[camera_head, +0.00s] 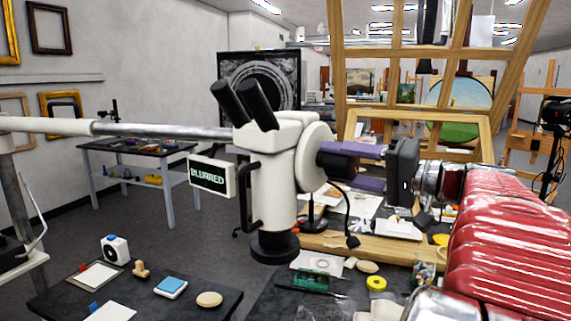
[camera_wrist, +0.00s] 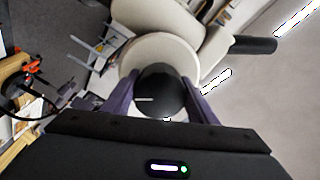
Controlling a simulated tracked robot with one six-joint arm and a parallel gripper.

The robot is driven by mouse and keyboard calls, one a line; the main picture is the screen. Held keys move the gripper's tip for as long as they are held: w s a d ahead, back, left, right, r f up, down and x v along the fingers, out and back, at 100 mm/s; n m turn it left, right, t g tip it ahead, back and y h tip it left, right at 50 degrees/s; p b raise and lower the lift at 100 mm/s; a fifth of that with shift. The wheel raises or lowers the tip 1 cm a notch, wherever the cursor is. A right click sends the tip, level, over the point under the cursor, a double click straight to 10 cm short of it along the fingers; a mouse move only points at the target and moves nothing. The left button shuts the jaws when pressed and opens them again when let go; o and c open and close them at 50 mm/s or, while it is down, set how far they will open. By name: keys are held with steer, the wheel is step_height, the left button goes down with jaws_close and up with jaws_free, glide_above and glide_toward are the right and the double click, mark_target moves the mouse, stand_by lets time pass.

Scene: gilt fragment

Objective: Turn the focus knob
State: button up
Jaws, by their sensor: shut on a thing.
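The microscope (camera_head: 272,185) is a cream body with black eyepieces, hanging from a horizontal boom. A small display (camera_head: 209,177) on its left reads "BLURRED". The focus knob (camera_wrist: 160,88) is dark and round, with a short white line, in front of a cream disc (camera_wrist: 162,54).
A wooden easel frame (camera_head: 478,127) stands behind my arm. A cluttered dark worktable (camera_head: 262,300) lies below, with a yellow roll (camera_head: 376,283) and a green item (camera_head: 310,280). Grey floor is open at left.

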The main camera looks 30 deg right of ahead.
steer(key=shift+m, duration=2.1)
steer(key=shift+f, duration=0.1)
steer(key=o, duration=1.1)
steer(key=shift+c, duration=0.2)
steer(key=v, duration=1.4)
steer(key=shift+w, duration=0.1)
